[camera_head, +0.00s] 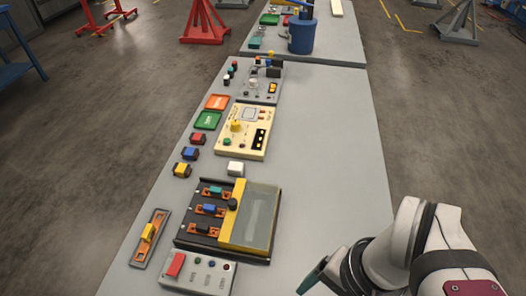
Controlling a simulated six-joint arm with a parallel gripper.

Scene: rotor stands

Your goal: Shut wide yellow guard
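The wide yellow guard (238,222) is a yellow-edged panel with a clear greyish window and a black knob on its left side. It covers the right part of a dark switch box (184,239) on the bench. The left part of the box is uncovered, showing green, blue and black handles on orange bases. My gripper (312,277) is at the lower right, apart from the guard and to its lower right. Only a dark, teal-edged part of it shows, so its opening cannot be made out.
A grey panel with a red rocker (175,265) lies just in front of the box. An orange slider with a yellow knob (148,232) is to its left. The bench's right side is clear.

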